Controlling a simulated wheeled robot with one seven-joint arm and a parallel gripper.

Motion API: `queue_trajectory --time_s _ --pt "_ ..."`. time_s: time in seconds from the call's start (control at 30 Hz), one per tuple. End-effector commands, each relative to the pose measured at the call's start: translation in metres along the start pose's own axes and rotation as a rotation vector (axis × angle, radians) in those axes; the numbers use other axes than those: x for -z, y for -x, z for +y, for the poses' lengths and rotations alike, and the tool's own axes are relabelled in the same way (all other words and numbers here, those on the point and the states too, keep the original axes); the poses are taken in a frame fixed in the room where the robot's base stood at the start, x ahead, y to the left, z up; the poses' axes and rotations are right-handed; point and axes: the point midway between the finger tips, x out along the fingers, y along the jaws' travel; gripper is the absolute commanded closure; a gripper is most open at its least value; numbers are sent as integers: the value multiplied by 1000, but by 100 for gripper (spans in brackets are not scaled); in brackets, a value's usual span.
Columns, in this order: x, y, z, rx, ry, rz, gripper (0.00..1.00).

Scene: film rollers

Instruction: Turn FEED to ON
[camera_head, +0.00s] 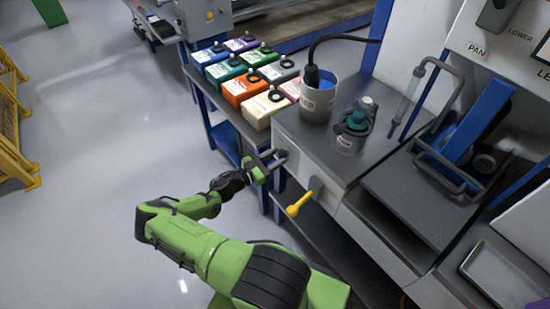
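My green arm reaches in from the bottom. My gripper (272,163) is at the front left of the grey bench cabinet, close to a small grey handle or knob (281,156) on its front face. I cannot tell whether they touch, and the fingers are too small to tell open from shut. A yellow-tipped lever (299,205) sticks out and down from the same front face, to the right of and below my gripper. I can read no FEED or ON marking beside either control. A pot (317,100) on the bench has a partly legible label and a dark hose in it.
Several coloured containers (240,88) stand on a side table at the left. A dark-capped jar (353,128) stands on the bench. A blue roller part in a metal frame (480,122) and a metal tray (498,275) are at the right. The floor (90,180) at the left is clear.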

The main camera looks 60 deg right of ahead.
Motion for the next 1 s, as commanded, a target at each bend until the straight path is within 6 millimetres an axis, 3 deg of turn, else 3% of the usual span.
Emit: queue_trajectory --time_s 0.13,0.57,1.0 --pt "0 0 0 0 0 0 91" --pt "1 0 0 1 -114 0 91" --pt "2 0 0 1 -502 0 91"
